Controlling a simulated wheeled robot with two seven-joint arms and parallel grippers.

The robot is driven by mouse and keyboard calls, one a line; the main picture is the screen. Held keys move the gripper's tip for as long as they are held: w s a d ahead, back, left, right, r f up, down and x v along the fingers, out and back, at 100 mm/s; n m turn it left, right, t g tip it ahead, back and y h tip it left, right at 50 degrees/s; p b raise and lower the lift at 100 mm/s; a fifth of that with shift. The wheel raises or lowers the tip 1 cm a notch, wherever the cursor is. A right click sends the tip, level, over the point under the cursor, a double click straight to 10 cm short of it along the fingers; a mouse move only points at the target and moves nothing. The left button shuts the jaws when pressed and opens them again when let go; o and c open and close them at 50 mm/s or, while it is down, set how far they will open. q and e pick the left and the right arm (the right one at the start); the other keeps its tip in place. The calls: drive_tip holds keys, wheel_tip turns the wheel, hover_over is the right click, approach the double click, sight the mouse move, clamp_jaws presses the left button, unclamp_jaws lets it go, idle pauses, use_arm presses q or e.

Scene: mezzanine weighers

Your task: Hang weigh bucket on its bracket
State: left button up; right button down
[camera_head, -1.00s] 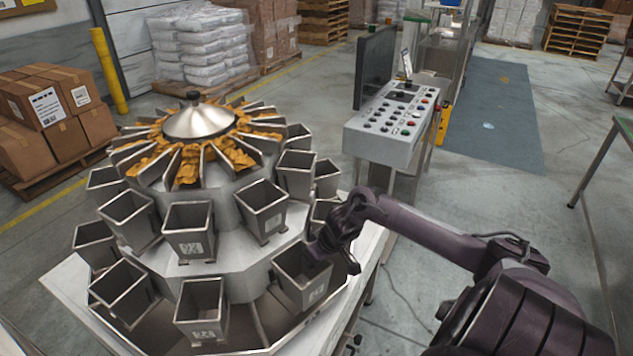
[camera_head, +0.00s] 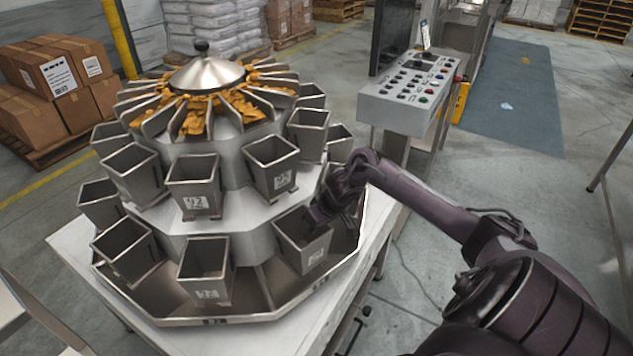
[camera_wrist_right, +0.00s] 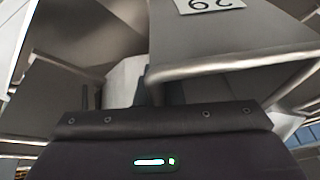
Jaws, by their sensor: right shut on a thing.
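The weigh bucket (camera_head: 291,250), a grey open-topped metal box with a label on its front, is at the lower right of the weigher in the head view. It looks roughly upright. My right gripper (camera_head: 322,213) is shut on its right rear rim. The bracket behind this bucket is hidden by the bucket and gripper, so I cannot tell whether they touch. The right wrist view shows my dark gripper fingers (camera_wrist_right: 157,93) close to grey bucket walls and a rim, partly hidden by the wrist housing. My left gripper is in neither view.
The round weigher carries other buckets: a labelled one (camera_head: 272,166) directly above and another (camera_head: 204,270) to the left in the lower ring. A metal tray rim (camera_head: 235,318) runs below. A control panel (camera_head: 408,100) stands behind my right arm.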

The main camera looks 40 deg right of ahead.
drive_tip(key=shift+w+f, duration=0.1)
drive_tip(key=shift+f, duration=0.2)
idle(0.4)
drive_tip(key=c, duration=1.5)
unclamp_jaws()
drive_tip(key=shift+f, duration=0.1)
drive_tip(key=v, duration=0.8)
drive_tip(key=shift+a+b, duration=0.1)
drive_tip(key=shift+b, duration=0.2)
